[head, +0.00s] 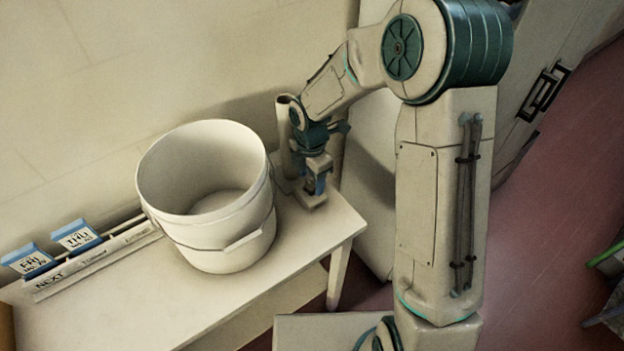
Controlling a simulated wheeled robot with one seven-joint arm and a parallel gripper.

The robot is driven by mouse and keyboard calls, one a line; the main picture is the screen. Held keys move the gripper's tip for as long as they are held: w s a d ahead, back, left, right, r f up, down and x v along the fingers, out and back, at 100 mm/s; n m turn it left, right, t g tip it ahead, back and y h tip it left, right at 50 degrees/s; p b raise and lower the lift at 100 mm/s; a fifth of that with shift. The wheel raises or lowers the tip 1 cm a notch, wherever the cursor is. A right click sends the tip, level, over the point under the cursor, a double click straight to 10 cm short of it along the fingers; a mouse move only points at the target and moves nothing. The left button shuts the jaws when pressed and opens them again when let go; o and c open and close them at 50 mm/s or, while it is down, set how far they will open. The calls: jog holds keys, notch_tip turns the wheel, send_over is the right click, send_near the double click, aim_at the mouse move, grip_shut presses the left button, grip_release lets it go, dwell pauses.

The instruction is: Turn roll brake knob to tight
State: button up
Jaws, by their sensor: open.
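My gripper (315,184) points down at the right end of the white table, to the right of the bucket. It is open, with its fingertips low over a small pale block or base (311,200) on the tabletop. An upright pale roll or tube (284,125) stands just left of and behind my gripper, partly hidden by it. I cannot make out the brake knob or its setting. It may be hidden at the fingertips, and I cannot tell whether they touch anything.
A large white bucket (205,240) with a wire handle stands open and empty on the table (130,312). A rack with blue-topped day cards (76,236) and a "NEXT" label lies along the wall at left. The table's front is clear. A pale cabinet door (545,60) stands at upper right.

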jog(key=shift+f, duration=0.7)
jog(key=c, duration=1)
